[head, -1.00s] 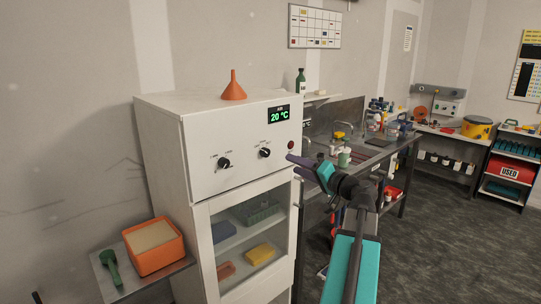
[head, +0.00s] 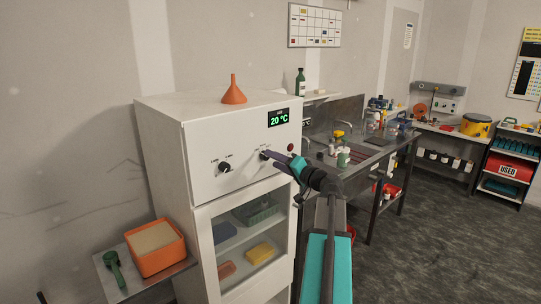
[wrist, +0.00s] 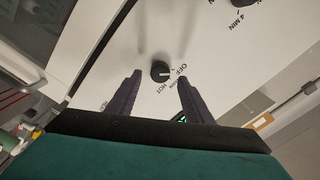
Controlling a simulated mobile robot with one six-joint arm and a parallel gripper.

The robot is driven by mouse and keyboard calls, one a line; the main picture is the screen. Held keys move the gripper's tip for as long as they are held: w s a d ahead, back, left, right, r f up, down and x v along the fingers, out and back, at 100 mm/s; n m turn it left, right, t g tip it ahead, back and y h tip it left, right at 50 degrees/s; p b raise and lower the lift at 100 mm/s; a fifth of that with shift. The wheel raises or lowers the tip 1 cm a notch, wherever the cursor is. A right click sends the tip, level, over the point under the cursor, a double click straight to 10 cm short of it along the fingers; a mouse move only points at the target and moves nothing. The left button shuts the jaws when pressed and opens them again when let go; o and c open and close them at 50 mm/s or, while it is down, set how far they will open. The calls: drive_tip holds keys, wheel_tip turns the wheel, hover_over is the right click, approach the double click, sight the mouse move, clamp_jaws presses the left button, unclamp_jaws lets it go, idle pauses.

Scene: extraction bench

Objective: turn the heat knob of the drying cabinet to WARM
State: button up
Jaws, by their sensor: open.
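The drying cabinet (head: 160,150) is white, with a green display (head: 279,117) reading 20 °C. The heat knob (wrist: 160,71) is small, round and black. In the wrist view its white mark points right, toward OFF; HOT is printed lower, with a small blurred label between them. In the head view the knob (head: 265,155) is partly covered by my gripper (head: 271,155). My gripper is open, and its dark fingers lie on either side of the knob in the wrist view. Whether the fingers touch it cannot be told.
A second black knob (head: 225,167), marked in minutes, is left of the heat knob. A red button or lamp (head: 290,147) is to its right. An orange funnel (head: 234,90) stands on top. A glass door (head: 245,235) is below. A steel bench (head: 370,155) stands to the right.

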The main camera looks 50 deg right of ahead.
drive_tip(key=shift+w+d+p, duration=0.15)
drive_tip(key=shift+w+p, duration=0.35)
drive_tip(key=shift+w, duration=1.15)
drive_tip(key=c, duration=1)
drive_tip(key=shift+c, duration=0.3)
drive_tip(key=shift+m+b, duration=0.35)
drive_tip(key=shift+m, duration=0.15)
drive_tip(key=m+b, duration=0.1)
drive_tip(key=m, duration=0.6)
drive_tip(key=shift+m+b, duration=0.4)
